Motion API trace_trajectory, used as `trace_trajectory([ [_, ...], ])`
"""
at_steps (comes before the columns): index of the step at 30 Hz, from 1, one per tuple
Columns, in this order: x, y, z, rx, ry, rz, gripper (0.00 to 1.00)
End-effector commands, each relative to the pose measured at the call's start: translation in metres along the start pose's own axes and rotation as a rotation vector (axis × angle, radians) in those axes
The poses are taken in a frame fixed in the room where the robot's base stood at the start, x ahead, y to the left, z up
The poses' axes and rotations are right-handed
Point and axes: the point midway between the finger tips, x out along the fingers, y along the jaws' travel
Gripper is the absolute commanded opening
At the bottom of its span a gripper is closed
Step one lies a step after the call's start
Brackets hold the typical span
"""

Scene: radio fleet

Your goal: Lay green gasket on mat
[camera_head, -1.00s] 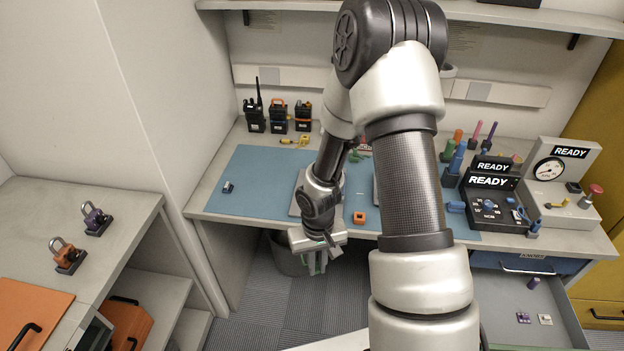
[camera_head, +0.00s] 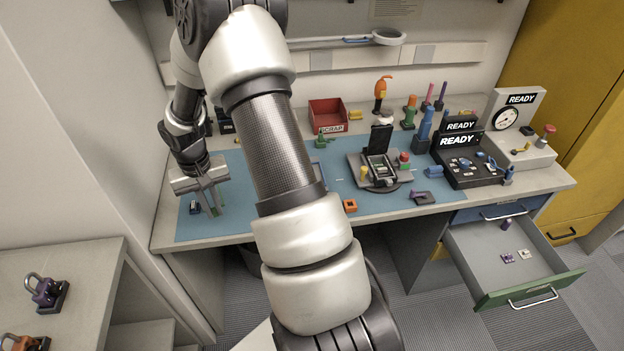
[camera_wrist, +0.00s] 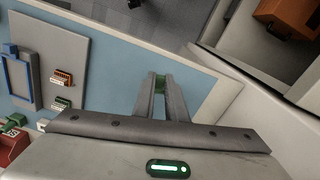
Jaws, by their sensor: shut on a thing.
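The blue mat (camera_head: 258,208) covers the left and middle of the bench; it also shows in the wrist view (camera_wrist: 108,82). My gripper (camera_head: 213,200) points down over the mat's left part. In the wrist view my gripper (camera_wrist: 160,84) is shut on a small green piece, the green gasket (camera_wrist: 160,83), with only a bit showing between the fingertips. The fingers hide the rest. I cannot tell whether the gasket touches the mat.
A red scrap bin (camera_head: 327,115), an opened radio (camera_head: 380,170) and an orange part (camera_head: 349,206) stand further right. An open drawer (camera_head: 482,262) juts out at lower right.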

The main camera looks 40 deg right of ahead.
Motion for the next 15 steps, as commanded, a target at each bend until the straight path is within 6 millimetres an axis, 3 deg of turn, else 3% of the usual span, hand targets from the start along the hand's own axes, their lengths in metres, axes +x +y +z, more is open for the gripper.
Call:
trace_trajectory([
  [1,-0.007,0.012,-0.02,0.064,0.006,-0.005,0.0],
  [3,-0.022,0.024,-0.037,0.136,0.0,-0.012,0.0],
  [6,-0.039,0.036,-0.052,0.203,-0.01,-0.021,0.0],
  [11,-0.05,0.042,-0.057,0.237,-0.018,-0.027,0.0],
  [15,-0.035,0.042,-0.056,0.236,-0.021,-0.026,0.0],
])
